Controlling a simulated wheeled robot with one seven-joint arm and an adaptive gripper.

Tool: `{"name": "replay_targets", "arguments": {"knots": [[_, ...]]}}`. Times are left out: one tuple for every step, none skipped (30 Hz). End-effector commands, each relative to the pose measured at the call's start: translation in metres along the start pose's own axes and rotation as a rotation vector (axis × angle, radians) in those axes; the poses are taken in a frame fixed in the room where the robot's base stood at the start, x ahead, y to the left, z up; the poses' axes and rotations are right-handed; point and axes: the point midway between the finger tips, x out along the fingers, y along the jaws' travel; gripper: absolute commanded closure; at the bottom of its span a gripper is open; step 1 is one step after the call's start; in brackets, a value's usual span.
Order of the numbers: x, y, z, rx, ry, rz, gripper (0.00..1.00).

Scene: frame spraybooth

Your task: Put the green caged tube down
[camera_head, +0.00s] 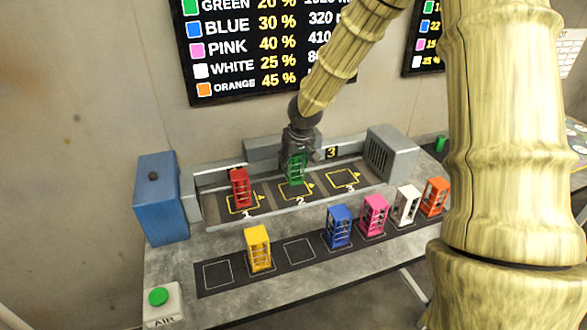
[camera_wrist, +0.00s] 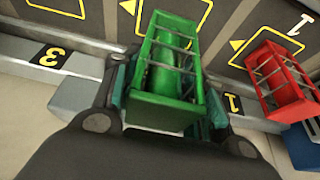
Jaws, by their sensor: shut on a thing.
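The green caged tube (camera_head: 297,169) is a green frame around a tube. In the head view it stands upright at the yellow-outlined place marked 2 (camera_head: 300,199) inside the grey booth. My gripper (camera_head: 299,150) is shut on it from above and behind. In the wrist view the green caged tube (camera_wrist: 168,75) sits between my fingers (camera_wrist: 163,95). I cannot tell whether its base touches the booth floor.
A red caged tube (camera_head: 240,188) stands at place 1, left of the green one. Place 3 (camera_head: 343,179) is empty. Yellow (camera_head: 258,249), blue (camera_head: 339,226), pink (camera_head: 373,215), white (camera_head: 407,205) and orange (camera_head: 434,197) caged tubes stand on the front strip. A blue box (camera_head: 162,198) stands left.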

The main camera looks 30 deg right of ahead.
Motion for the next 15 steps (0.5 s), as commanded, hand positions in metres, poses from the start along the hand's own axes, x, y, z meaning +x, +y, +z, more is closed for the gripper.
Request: {"name": "replay_targets", "arguments": {"knots": [[0.007,0.0,0.004,-0.001,-0.003,0.002,0.89],[0.01,0.0,0.005,-0.002,-0.003,0.002,0.89],[0.014,0.0,0.007,-0.001,-0.003,0.002,0.89],[0.018,0.001,0.009,-0.001,-0.004,0.002,0.89],[0.021,0.001,0.01,-0.002,-0.003,0.002,0.89],[0.024,0.0,0.011,-0.001,-0.001,0.002,0.89],[0.026,0.0,0.012,-0.001,-0.001,0.002,0.89],[0.028,0.0,0.013,-0.001,-0.001,0.002,0.89],[0.03,0.0,0.013,-0.001,-0.001,0.002,0.89],[0.031,0.0,0.014,-0.001,-0.001,0.001,0.89],[0.032,0.0,0.014,0.0,0.0,0.0,0.89],[0.032,0.0,0.014,0.001,0.0,0.0,0.89],[0.032,0.0,0.014,0.001,0.0,0.0,0.89],[0.032,0.0,0.014,0.001,0.0,0.0,0.89],[0.032,0.0,0.014,0.001,0.0,0.0,0.89]]}}
